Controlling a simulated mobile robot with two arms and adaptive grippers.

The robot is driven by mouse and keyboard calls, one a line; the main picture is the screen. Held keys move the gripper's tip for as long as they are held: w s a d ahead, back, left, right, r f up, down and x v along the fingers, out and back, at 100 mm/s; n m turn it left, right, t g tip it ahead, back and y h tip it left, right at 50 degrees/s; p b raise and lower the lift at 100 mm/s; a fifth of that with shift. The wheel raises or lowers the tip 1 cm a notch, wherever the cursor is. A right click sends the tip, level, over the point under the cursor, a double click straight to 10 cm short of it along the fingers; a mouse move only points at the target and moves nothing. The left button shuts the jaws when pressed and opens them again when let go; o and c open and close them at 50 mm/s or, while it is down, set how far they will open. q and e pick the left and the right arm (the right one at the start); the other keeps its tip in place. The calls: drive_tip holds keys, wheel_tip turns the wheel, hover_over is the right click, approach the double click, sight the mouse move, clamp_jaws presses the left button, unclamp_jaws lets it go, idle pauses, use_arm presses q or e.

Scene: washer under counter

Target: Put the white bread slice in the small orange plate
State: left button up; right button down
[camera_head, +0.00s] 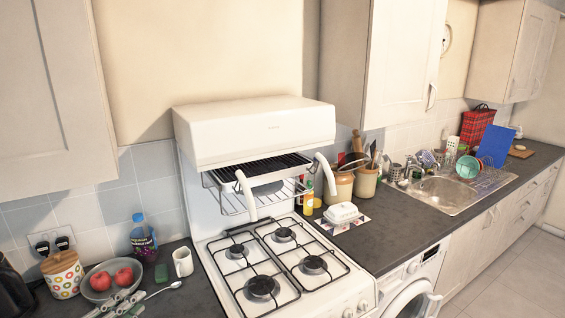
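My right gripper is not in view. I cannot make out a white bread slice or a small orange plate anywhere in this view.
A grey bowl (91,291) with two red fruits, a white mug (183,262), a bottle (143,238) and a patterned jar (63,274) crowd the left counter. The gas hob (283,264) is empty. A white lidded dish (341,213) lies right of it; clear counter (398,232) adjoins the sink (444,193).

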use_arm(q)
drive_tip(key=s+d+f+n+g+y, duration=0.3)
drive_tip(key=s+f+n+g+y, duration=0.45)
drive_tip(key=s+f+n, duration=0.65)
drive_tip(key=s+d+f+n+g+h, duration=0.1)
drive_tip(key=s+d+g, duration=0.1)
drive_tip(key=s+d, duration=0.5)
drive_tip(key=s+d+f+n+g+h, duration=0.1)
drive_tip(key=s+d+f+n+g, duration=0.2)
drive_tip(key=s, duration=0.6)
wheel_tip(320, 180, down, 33)
drive_tip(key=s+d+m+g+b, duration=0.1)
drive_tip(key=s+m+b, duration=0.1)
drive_tip(key=b, duration=0.6)
drive_tip(key=s+a+f+b, duration=0.1)
drive_tip(key=s+f+b, duration=0.2)
drive_tip(key=s+f, duration=0.5)
drive_tip(key=s+a+f+g+b, duration=0.1)
drive_tip(key=s+f+b, duration=0.2)
drive_tip(key=s+f, duration=0.5)
wheel_tip(320, 180, down, 7)
drive_tip(key=shift+s+a+r, duration=0.2)
drive_tip(key=shift+s+a, duration=0.15)
